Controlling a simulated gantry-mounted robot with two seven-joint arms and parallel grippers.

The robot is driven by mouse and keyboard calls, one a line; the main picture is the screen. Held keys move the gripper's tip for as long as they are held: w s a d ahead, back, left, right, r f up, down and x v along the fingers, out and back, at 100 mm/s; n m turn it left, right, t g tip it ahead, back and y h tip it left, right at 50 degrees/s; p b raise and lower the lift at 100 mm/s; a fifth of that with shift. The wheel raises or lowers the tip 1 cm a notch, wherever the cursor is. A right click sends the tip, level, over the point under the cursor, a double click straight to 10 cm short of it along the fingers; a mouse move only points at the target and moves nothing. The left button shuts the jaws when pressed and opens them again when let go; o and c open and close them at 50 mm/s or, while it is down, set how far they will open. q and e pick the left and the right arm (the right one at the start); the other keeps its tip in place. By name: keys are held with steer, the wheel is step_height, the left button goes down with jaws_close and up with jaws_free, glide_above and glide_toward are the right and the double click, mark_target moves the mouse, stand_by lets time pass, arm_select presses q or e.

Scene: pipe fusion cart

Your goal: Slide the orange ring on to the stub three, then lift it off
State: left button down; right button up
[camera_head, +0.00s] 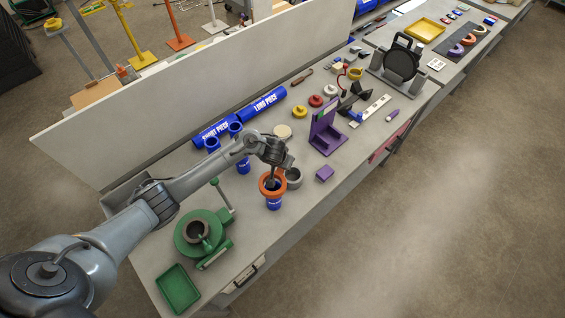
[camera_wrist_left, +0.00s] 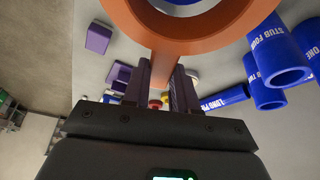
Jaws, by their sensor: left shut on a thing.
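The orange ring (camera_head: 265,187) is at the top of an upright blue stub (camera_head: 274,204) on the bench. It looks around the stub's upper end, but I cannot tell how far down it sits. The stub's label is too small to read. My left gripper (camera_head: 273,178) is shut on the ring. In the left wrist view, the fingers (camera_wrist_left: 162,78) grip an orange tab of the ring (camera_wrist_left: 160,32). Other blue stubs, one marked STUB FOUR (camera_wrist_left: 277,52), stand behind. My right gripper is not in view.
A green clamp (camera_head: 187,245) and a green tray (camera_head: 178,289) are at the near end. A purple stand (camera_head: 328,139) and a purple block (camera_head: 325,173) lie right. Blue pipes (camera_head: 263,103) lie along the back panel.

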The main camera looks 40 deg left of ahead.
arm_select(q)
steer(key=shift+f+b, duration=1.65)
steer(key=shift+f, duration=0.95)
stand_by(2.1)
stand_by(0.7)
steer(key=shift+r, duration=0.25)
steer(key=shift+r+p, duration=0.75)
steer(key=shift+p, duration=0.35)
steer(key=shift+r+p, duration=0.95)
steer(key=shift+p, duration=0.15)
steer(key=shift+r+p, duration=0.65)
steer(key=shift+p, duration=0.1)
steer(key=shift+r, duration=0.55)
